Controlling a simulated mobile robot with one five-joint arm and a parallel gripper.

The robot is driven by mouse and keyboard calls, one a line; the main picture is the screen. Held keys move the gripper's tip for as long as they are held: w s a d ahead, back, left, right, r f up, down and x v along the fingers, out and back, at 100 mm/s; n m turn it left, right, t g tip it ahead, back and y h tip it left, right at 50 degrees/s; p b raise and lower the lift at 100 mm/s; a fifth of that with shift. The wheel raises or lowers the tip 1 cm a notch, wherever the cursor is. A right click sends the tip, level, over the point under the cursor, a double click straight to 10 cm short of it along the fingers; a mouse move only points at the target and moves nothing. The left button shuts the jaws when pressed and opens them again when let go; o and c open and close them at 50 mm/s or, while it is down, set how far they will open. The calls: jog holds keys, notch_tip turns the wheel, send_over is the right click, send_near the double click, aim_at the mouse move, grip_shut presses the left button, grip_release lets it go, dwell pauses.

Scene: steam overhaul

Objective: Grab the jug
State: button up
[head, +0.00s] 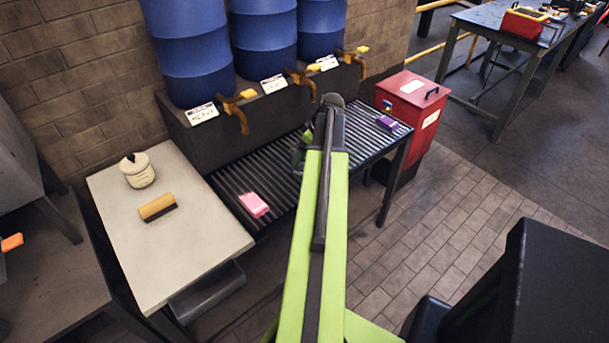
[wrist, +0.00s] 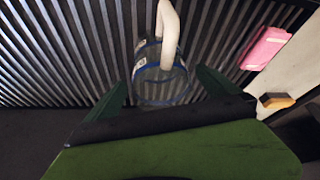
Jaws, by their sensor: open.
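The jug (wrist: 158,88) is clear with blue bands and a white handle (wrist: 170,32). In the wrist view it is on the slatted rack, just beyond my gripper. My gripper (wrist: 162,78) is open, with one dark green finger to the left of the jug and one to the right. I cannot tell whether either finger touches it. In the head view my arm hides the jug and most of my gripper.
A pink block (head: 253,204) and a purple block (head: 387,122) lie on the slatted rack (head: 235,183). Blue barrels with yellow taps (head: 236,110) stand behind it. A pale table (head: 190,255) at left holds a lidded pot (head: 139,172) and a brush (head: 157,206). A red bin (head: 412,100) stands right.

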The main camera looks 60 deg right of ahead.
jog(key=b+x, duration=0.5)
jog(key=shift+s+f, duration=0.1)
jog(key=shift+f, duration=0.15)
jog(key=shift+r, duration=0.2)
jog(key=c, duration=1.6)
jog(key=shift+c, duration=0.2)
jog(key=s+d+r+p, duration=0.8)
jog(key=r+p, duration=0.3)
jog(key=shift+s, duration=0.25)
